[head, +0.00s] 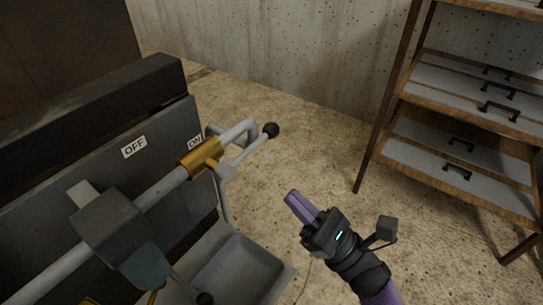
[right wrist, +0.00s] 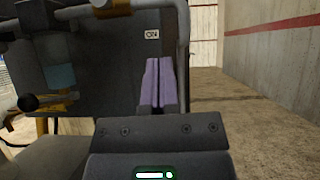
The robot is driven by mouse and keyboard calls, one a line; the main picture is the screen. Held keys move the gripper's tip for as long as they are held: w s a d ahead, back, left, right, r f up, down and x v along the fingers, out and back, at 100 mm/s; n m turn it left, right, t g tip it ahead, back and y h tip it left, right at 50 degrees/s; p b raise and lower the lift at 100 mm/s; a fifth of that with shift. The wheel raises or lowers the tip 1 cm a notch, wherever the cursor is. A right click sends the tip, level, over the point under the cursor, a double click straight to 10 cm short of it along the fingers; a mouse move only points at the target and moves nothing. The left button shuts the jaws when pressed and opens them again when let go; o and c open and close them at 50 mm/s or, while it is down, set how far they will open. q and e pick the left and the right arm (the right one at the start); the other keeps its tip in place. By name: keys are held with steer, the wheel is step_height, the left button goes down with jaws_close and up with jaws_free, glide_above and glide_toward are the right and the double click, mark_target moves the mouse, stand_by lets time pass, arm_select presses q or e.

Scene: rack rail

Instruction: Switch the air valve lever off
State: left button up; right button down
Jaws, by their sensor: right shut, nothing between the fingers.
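The air valve has a brass body (head: 201,158) on a grey pipe. Its light grey lever (head: 250,148) runs from the body up and right to a black ball knob (head: 271,130), on the side of the ON label (head: 194,141). The OFF label (head: 134,147) is further left on the dark panel. My right gripper (head: 293,197) has purple fingers, shut and empty, below and right of the knob and apart from it. In the right wrist view the shut fingers (right wrist: 158,84) point toward the panel, below the ON label (right wrist: 152,34). My left gripper is not in view.
A grey box with a teal bowl (head: 143,264) hangs on the pipe at lower left. A second black knob (head: 205,299) is at the bottom edge. A grey tray (head: 240,267) lies below the valve. A drawer shelf (head: 460,165) stands at right; floor between is clear.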

mark_target(250, 150)
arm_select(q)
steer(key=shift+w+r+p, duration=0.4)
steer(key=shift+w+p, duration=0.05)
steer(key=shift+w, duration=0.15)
arm_select(e)
steer(key=w+a+r, duration=0.2)
steer(key=a+r, duration=0.2)
steer(key=r, duration=0.2)
steer(key=shift+w+r, duration=0.35)
steer(key=shift+w, duration=0.05)
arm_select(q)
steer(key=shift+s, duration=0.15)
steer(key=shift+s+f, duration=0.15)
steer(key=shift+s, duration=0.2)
arm_select(e)
steer(key=shift+r+n+g+y, duration=0.1)
steer(key=shift+n+g+y, duration=0.2)
steer(key=shift+n+g, duration=0.25)
